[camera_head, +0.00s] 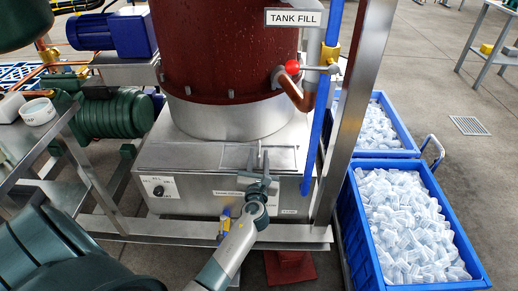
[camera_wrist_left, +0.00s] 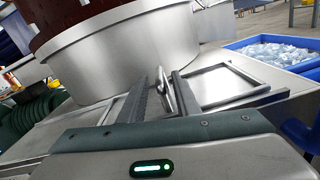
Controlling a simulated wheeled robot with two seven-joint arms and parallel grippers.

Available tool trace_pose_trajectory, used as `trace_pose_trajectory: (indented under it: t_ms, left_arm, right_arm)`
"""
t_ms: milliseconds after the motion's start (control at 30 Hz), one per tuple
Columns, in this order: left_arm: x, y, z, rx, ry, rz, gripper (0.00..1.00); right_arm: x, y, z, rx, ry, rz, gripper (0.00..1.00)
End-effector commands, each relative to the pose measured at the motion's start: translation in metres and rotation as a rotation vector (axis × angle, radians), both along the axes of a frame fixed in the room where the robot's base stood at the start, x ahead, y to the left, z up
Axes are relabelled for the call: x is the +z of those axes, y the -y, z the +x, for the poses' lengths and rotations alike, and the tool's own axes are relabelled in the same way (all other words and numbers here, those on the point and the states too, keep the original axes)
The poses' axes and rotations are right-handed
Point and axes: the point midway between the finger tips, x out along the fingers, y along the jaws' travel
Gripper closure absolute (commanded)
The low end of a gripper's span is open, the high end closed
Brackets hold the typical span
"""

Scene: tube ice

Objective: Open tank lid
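The tank is a low steel box (camera_head: 180,185) under a dark red drum. Its lid (camera_head: 285,158) is a flat framed steel panel in the box top and looks closed. The lid also shows in the left wrist view (camera_wrist_left: 222,85). A small steel handle (camera_wrist_left: 163,92) stands up at the lid. My left gripper (camera_head: 261,158) is over the lid. In the left wrist view its two fingers (camera_wrist_left: 162,96) stand either side of the handle, with a gap visible, so it looks open. The fingers hide part of the lid. My right gripper is in neither view.
The red drum (camera_head: 225,50) rises just behind the lid. A blue pipe (camera_head: 322,115) and a steel post (camera_head: 352,100) stand to the right. Blue crates of tube ice (camera_head: 362,255) are on the floor at right. A green motor (camera_head: 115,115) is at left.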

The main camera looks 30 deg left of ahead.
Motion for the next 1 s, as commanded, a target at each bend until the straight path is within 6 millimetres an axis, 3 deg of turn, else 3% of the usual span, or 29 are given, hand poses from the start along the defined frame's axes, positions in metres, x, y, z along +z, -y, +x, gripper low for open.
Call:
trace_pose_trajectory:
  t_ms: [300, 733, 867, 1000]
  left_arm:
    - [0.0, -0.021, 0.034, 0.0, -0.001, 0.001, 0.71]
    - [0.0, -0.024, 0.04, 0.0, 0.0, 0.0, 0.71]
    - [0.0, -0.024, 0.04, 0.0, 0.0, 0.0, 1.0]
    - [0.0, -0.024, 0.04, 0.0, 0.0, 0.0, 1.0]
  right_arm:
    - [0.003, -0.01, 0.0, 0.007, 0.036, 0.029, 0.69]
    - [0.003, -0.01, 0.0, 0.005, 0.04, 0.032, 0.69]
    - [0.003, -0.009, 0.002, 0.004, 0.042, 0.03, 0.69]
    - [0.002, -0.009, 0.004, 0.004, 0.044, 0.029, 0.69]
